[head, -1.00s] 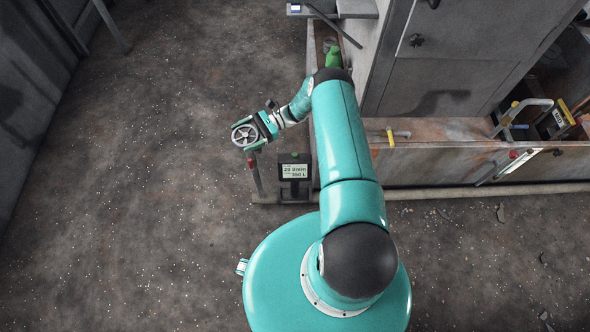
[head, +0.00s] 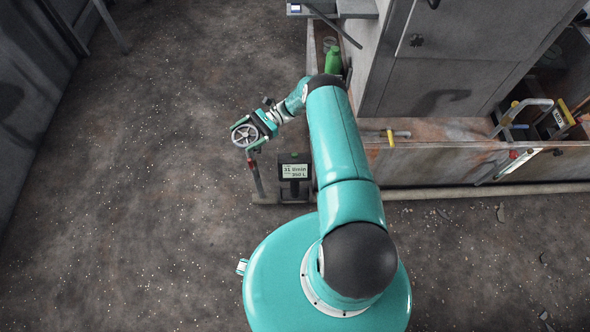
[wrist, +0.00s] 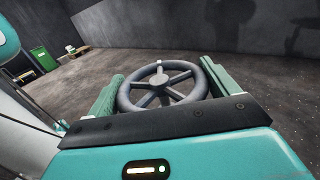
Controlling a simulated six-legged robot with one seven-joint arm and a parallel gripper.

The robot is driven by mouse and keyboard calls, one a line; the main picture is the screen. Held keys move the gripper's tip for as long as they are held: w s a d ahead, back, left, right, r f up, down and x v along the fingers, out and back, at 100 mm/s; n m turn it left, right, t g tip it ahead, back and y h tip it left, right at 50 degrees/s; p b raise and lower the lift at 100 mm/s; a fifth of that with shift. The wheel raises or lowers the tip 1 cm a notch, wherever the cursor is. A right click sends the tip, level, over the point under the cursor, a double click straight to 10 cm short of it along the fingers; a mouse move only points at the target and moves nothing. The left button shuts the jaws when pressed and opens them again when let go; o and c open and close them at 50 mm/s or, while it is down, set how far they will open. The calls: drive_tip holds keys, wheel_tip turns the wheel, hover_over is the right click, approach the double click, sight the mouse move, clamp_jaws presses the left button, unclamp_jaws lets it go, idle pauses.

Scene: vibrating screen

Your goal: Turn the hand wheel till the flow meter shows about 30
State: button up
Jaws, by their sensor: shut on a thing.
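The grey hand wheel (head: 244,136) with spokes sits on top of a reddish upright stem, left of my arm in the head view. My gripper (head: 248,133) is shut on the hand wheel, with its green fingers on opposite sides of the rim. The wrist view shows the wheel (wrist: 160,82) between both fingers, its near lower edge close to the gripper's dark front edge. The flow meter (head: 294,172) is a dark box on a short stand, right of the wheel. Its lit display seems to read 31 l/min, with a smaller line below, about 350 L.
A rusty low-walled frame (head: 440,160) lies right of the meter, with a yellow-handled valve (head: 398,133) on its near wall. A green bottle (head: 333,60) stands behind my arm. A pipe runs along the floor below the frame. The floor (head: 150,200) to the left is open.

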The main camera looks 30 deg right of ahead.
drive_tip(key=shift+t, duration=0.3)
idle(0.5)
drive_tip(key=shift+m+t, duration=0.5)
idle(2.3)
drive_tip(key=o, duration=0.6)
drive_tip(key=shift+c, duration=0.2)
drive_tip(key=shift+r, duration=3.05)
